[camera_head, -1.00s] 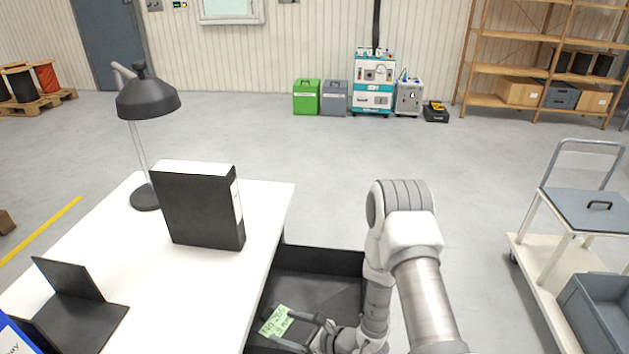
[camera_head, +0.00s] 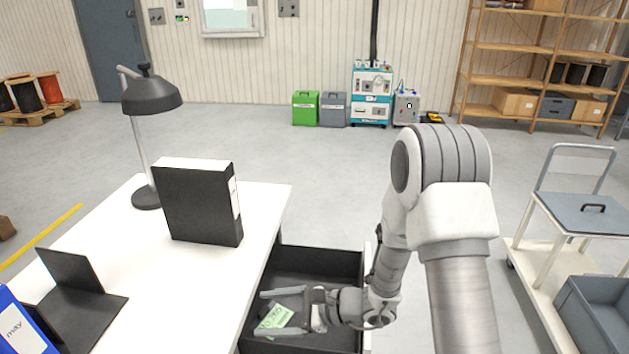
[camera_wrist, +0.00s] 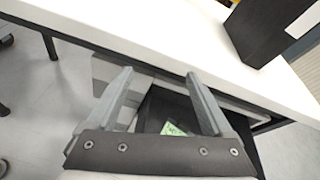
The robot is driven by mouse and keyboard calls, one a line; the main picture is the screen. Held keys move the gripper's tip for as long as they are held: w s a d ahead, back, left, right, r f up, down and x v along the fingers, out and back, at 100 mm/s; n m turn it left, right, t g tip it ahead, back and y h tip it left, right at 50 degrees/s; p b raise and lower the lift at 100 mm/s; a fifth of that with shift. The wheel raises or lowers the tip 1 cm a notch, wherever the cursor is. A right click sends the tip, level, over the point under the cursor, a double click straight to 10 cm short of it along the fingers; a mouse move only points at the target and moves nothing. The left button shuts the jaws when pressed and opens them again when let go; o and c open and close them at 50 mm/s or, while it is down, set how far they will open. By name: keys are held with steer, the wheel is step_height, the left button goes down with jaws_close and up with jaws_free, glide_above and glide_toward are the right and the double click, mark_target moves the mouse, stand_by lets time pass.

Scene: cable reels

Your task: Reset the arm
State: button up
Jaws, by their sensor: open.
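My gripper (camera_head: 282,312) is open and empty in the head view, over the open dark drawer (camera_head: 325,262) at the desk's right side. A green paper with print (camera_head: 275,319) lies in the drawer, partly hidden behind my fingers. In the wrist view my two fingers (camera_wrist: 160,88) stand wide apart. The green paper (camera_wrist: 172,130) shows beyond and below them, inside the drawer, with nothing between the fingertips.
The white desk (camera_head: 160,275) carries a black binder (camera_head: 195,205), a dark lamp (camera_head: 150,95), a black bookend (camera_head: 75,300) and a blue binder (camera_head: 18,325). A cart (camera_head: 575,240) with a grey bin stands at right.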

steer(key=s+d+r+n+g+h+b, duration=0.3)
steer(key=s+d+r+n+g+h, duration=0.15)
steer(key=s+r+n, duration=0.5)
steer(key=s+d+r+n+t+h+b, duration=0.25)
steer(key=s+d+t+h, duration=0.2)
steer(key=d, duration=0.45)
steer(key=s+d+r+n+t+h+b, duration=0.25)
steer(key=d+r+n+h, duration=0.2)
steer(key=d, duration=0.55)
step_height(320, 180, up, 25)
steer(key=p, duration=2.6)
steer(key=shift+a+t, duration=0.2)
steer(key=shift+t, duration=0.15)
steer(key=shift+d+f+h, duration=0.1)
steer(key=shift+f+h, duration=0.05)
steer(key=shift+h, duration=0.1)
